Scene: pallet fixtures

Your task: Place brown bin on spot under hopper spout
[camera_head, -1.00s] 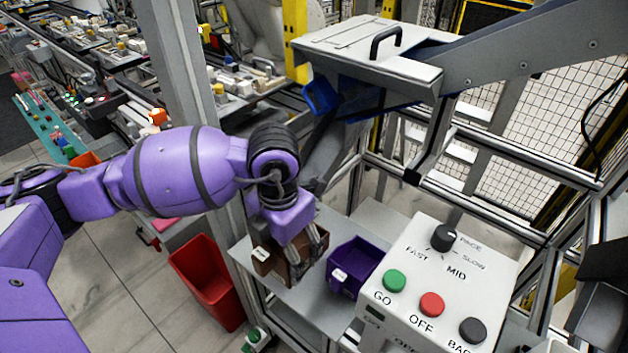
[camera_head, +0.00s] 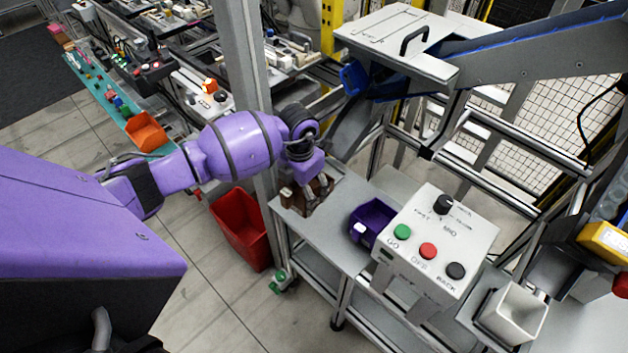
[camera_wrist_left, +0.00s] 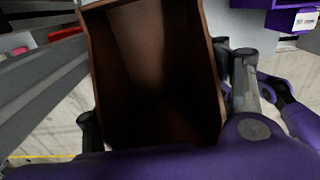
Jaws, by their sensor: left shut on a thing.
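The brown bin (camera_head: 293,203) is at the left end of the grey table in the head view. My left gripper (camera_head: 318,187) comes down from above and is shut on it. In the left wrist view the bin's dark inside (camera_wrist_left: 155,75) looks empty, with fingers on both sides. Whether its base touches the table cannot be told. The hopper (camera_head: 400,45) stands above and behind, with a blue spout (camera_head: 354,78) and a grey chute (camera_head: 352,128) below. The marked spot is not distinguishable. My right gripper does not show.
A purple bin (camera_head: 365,231) stands right of the brown bin on the table (camera_head: 325,235), with a bare gap between. A control box (camera_head: 435,240) with buttons is farther right. A metal post (camera_head: 247,70) rises just left. A red bin (camera_head: 240,230) stands on the floor.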

